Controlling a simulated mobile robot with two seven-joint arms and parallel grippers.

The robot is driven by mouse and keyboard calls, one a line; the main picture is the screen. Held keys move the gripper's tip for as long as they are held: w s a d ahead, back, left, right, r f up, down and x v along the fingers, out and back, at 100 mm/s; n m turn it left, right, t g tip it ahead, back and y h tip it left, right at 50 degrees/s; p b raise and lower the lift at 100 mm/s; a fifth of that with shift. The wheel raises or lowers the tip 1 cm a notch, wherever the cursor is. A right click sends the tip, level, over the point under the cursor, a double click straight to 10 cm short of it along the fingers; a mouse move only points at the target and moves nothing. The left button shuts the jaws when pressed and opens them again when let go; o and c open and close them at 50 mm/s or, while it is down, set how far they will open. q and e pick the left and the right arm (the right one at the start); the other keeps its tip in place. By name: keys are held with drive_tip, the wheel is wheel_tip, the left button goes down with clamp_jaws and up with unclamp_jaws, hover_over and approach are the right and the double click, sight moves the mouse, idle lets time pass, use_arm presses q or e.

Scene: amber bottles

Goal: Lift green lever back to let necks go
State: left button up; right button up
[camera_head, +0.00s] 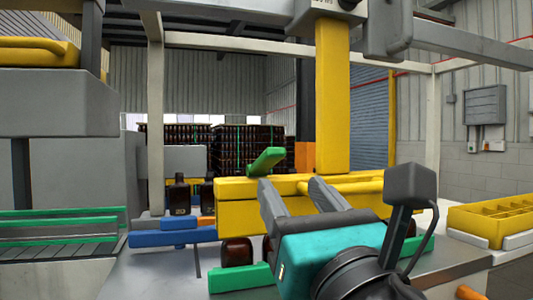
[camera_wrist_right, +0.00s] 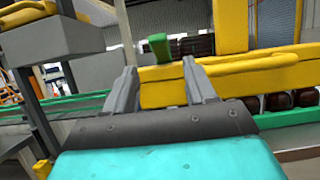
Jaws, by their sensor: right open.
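The green lever (camera_head: 266,160) stands up at a slant from the top of the yellow gripping head (camera_head: 236,190), near its left end. The lever also shows in the right wrist view (camera_wrist_right: 159,47), beyond and between my fingertips. My right gripper (camera_head: 290,184) is open and empty, with its two grey fingers pointing toward the head. It looks apart from the lever; the exact gap is hard to judge. Amber bottles (camera_head: 237,251) stand below the head, partly hidden by it and my gripper; their necks are hidden. My left gripper is not in view.
A yellow post (camera_head: 333,100) rises from the head, and a yellow bar (camera_head: 345,187) runs along its near side. A blue block (camera_head: 172,238) sits left of it. A yellow crate (camera_head: 490,222) is at the right. Stacked bottles (camera_head: 248,147) stand behind.

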sight(272, 161)
drive_tip(key=x, duration=1.1)
clamp_jaws()
idle(0.3)
